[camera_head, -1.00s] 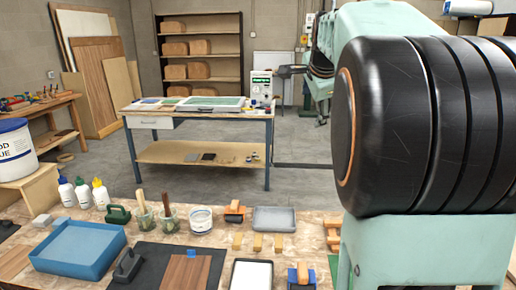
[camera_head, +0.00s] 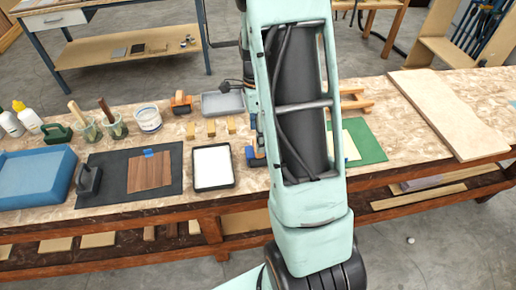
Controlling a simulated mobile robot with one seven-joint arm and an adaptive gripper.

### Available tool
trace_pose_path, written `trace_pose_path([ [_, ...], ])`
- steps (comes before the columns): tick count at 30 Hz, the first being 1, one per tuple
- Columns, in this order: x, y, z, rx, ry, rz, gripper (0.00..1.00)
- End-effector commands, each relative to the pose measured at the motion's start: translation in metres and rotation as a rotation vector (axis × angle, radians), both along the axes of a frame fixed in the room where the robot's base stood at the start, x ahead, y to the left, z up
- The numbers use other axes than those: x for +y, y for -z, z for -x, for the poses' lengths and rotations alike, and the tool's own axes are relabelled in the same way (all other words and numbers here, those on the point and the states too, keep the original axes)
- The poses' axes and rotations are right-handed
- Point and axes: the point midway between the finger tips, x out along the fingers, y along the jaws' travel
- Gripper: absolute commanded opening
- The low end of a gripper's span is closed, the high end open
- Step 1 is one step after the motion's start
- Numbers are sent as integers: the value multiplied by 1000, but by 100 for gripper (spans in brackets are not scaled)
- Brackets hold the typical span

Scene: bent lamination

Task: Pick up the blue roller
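A blue block-like piece with a dark part (camera_head: 254,157), which looks like the blue roller, lies on the workbench (camera_head: 225,122) just right of the white-filled black tray. My arm hides its right side, so its full shape does not show. My pale green arm rises in front of it across the middle of the view. A small dark end part, which seems to be my gripper (camera_head: 234,85), sticks out left of the arm, above and beyond the blue piece in the picture. Its fingers are too small and hidden to read.
The black tray (camera_head: 212,167), wooden blocks (camera_head: 211,127), an orange-topped tool (camera_head: 181,101) and a grey tray (camera_head: 222,103) crowd the left side. A dark mat (camera_head: 110,172) and blue tray (camera_head: 35,175) lie farther left. A green mat (camera_head: 368,143) and board (camera_head: 447,112) are right.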

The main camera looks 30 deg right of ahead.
Motion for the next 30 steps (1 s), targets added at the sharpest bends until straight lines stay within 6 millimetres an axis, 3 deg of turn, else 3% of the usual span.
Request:
trace_pose_path([
  [9, -2, 42, 3, 3, 0, -1, 68],
  [19, -2, 49, 2, -1, 0, 1, 67],
  [30, -2, 48, 2, -1, 0, 1, 26],
])
